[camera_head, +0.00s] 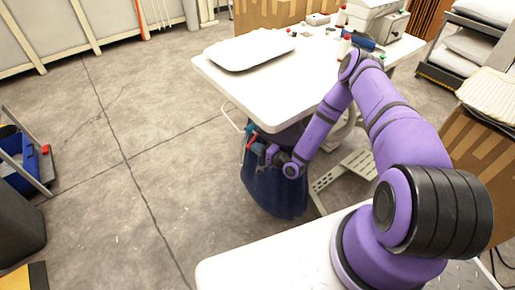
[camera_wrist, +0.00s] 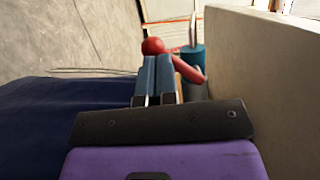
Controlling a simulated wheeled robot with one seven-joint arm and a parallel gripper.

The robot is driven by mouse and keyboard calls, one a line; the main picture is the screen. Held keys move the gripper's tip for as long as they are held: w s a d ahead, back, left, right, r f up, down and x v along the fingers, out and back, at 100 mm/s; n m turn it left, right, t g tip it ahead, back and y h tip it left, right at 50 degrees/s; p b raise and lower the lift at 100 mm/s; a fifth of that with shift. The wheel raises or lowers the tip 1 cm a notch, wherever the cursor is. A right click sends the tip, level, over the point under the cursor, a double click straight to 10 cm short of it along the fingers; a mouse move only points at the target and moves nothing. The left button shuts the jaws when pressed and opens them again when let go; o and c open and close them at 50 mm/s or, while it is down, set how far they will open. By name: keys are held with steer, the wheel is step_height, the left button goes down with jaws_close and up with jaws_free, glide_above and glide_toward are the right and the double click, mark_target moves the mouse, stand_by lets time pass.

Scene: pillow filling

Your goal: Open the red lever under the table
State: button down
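The red lever has a round red knob (camera_wrist: 153,46) and a red arm (camera_wrist: 187,70) that slopes down to the right, beside a blue cylindrical fitting (camera_wrist: 194,56) in the wrist view. My gripper (camera_wrist: 157,62) has two blue-grey fingers side by side with hardly a gap between them. The fingertips overlap the lever in the picture, just below the knob, and hide its middle; I cannot tell whether they touch it. In the head view, my gripper (camera_head: 254,143) is low under the near edge of the white table (camera_head: 228,84), where the lever is too small to make out clearly.
A dark blue bag-like thing (camera_head: 270,185) hangs under the table, close below my gripper; it also fills the lower left of the wrist view (camera_wrist: 60,125). A pale panel (camera_wrist: 265,75) stands close on the right there. A white pillow (camera_head: 250,50) lies on the table.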

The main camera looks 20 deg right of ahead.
steer(key=m, duration=0.2)
steer(key=a+r+m+t, duration=0.1)
steer(key=m, duration=0.1)
steer(key=r+m, duration=0.1)
steer(key=m, duration=0.1)
steer(key=shift+s+a+r+m+t, duration=0.1)
steer(key=shift+s+a+m+t, duration=0.2)
steer(key=shift+a+t, duration=0.1)
steer(key=shift+r, duration=0.1)
stand_by(0.7)
